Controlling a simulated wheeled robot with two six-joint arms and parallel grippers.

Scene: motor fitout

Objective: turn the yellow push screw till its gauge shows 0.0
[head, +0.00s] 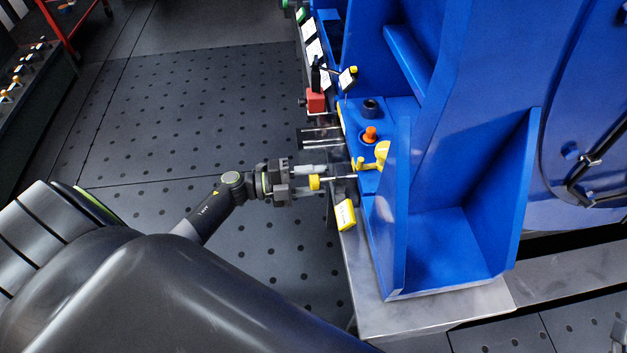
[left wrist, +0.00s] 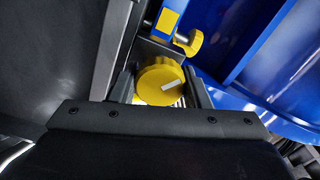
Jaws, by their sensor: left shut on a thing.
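The yellow push screw has a round ribbed knob (head: 314,182) on a rod that runs right into the blue machine. In the left wrist view the knob (left wrist: 158,80) faces me, with a white line mark on its face. My left gripper (head: 303,181) reaches in from the left and is shut on the knob, with one finger on each side of it in the left wrist view. A small yellow-framed box with a pale face (head: 345,214) sits just right of and below the knob; I cannot read any figure on it. My right gripper is not in view.
The blue machine (head: 450,130) stands on a grey metal base (head: 430,315). Near the screw are a yellow fitting (head: 382,152), an orange knob (head: 370,134) and a red block (head: 315,101). The dotted dark floor (head: 210,110) left of the machine is clear.

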